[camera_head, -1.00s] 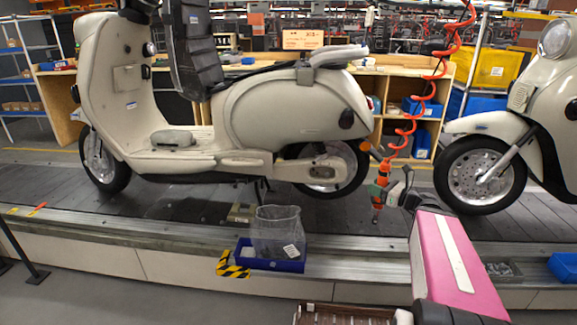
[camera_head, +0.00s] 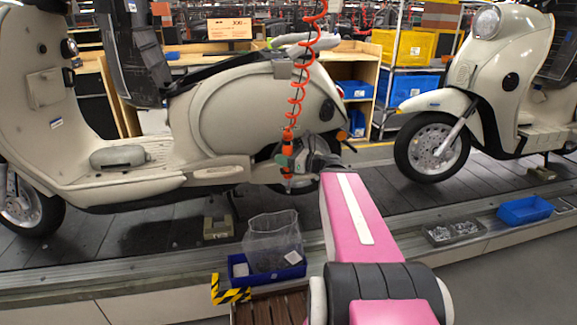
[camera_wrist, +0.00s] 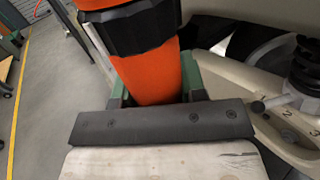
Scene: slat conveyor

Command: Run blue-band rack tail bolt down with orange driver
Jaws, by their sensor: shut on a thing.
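The orange driver (camera_head: 289,183) hangs upright below a red coiled hose (camera_head: 297,85). My gripper (camera_head: 288,161) is shut on its body, in front of the left cream scooter's rear wheel. In the wrist view the driver (camera_wrist: 147,68), with its black collar, stands between my gripper's green-edged jaws (camera_wrist: 155,88). The driver's tip is hidden there. The left scooter (camera_head: 235,120) has a grey rack-like part (camera_head: 305,40) above its tail. I cannot make out a blue band or the tail bolt. A cream part marked 1, 2, 3 (camera_wrist: 275,120) shows right of the driver.
A blue tray with a clear bag (camera_head: 272,240) sits at the conveyor's near edge, beside a black-and-yellow striped marker (camera_head: 229,291). A grey parts tray (camera_head: 453,232) and a blue bin (camera_head: 524,210) lie to the right. Another cream scooter (camera_head: 480,100) stands further right.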

